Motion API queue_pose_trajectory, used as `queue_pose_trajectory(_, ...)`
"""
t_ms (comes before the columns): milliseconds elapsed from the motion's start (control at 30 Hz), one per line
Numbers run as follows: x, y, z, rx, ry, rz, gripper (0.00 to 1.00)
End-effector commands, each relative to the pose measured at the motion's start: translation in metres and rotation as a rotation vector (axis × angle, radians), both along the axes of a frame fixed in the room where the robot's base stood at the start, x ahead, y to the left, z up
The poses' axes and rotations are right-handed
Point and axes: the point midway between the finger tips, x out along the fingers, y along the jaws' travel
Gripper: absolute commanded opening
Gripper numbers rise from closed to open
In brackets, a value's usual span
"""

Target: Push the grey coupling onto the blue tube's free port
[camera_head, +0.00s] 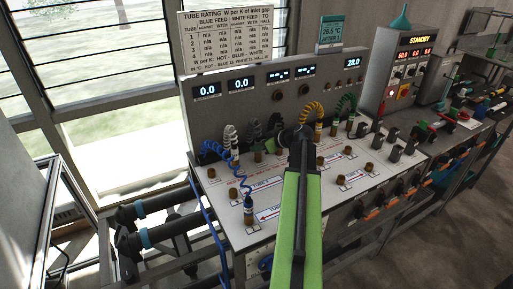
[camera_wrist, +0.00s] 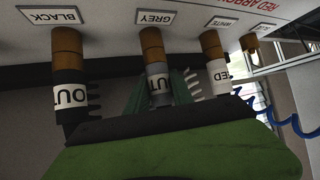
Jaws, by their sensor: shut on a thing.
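The grey coupling (camera_wrist: 157,70) sits in line with a brass port under the GREY label in the wrist view, which is upside down. My gripper (camera_wrist: 160,92) is shut on the grey coupling, with green fingers on both sides of it. In the head view my gripper (camera_head: 279,143) is at the rear of the white bench panel, and its end hides most of the grey coupling. Bare brass ports (camera_head: 233,193) stand on the panel. I cannot tell for sure which one is the blue tube's free port.
Black (camera_wrist: 70,92) and white (camera_wrist: 218,76) couplings flank the grey one closely. Coiled yellow (camera_head: 312,109) and green (camera_head: 346,103) hoses stand to the right of my gripper. A blue coiled hose (camera_head: 213,150) runs at the panel's left. The upright display panel (camera_head: 240,100) stands behind.

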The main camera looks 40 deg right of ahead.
Motion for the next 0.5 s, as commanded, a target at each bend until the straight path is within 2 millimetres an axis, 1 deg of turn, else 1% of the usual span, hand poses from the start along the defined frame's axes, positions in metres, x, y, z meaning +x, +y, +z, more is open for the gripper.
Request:
queue_pose_trajectory(200, -0.0003, -0.0004, 0.0009, -0.001, 0.000, -0.001, 0.00)
queue_pose_trajectory(400, -0.0002, -0.0003, 0.0087, -0.001, 0.000, -0.001, 0.00)
queue_pose_trajectory(500, -0.0002, -0.0002, 0.0064, -0.001, 0.000, -0.001, 0.00)
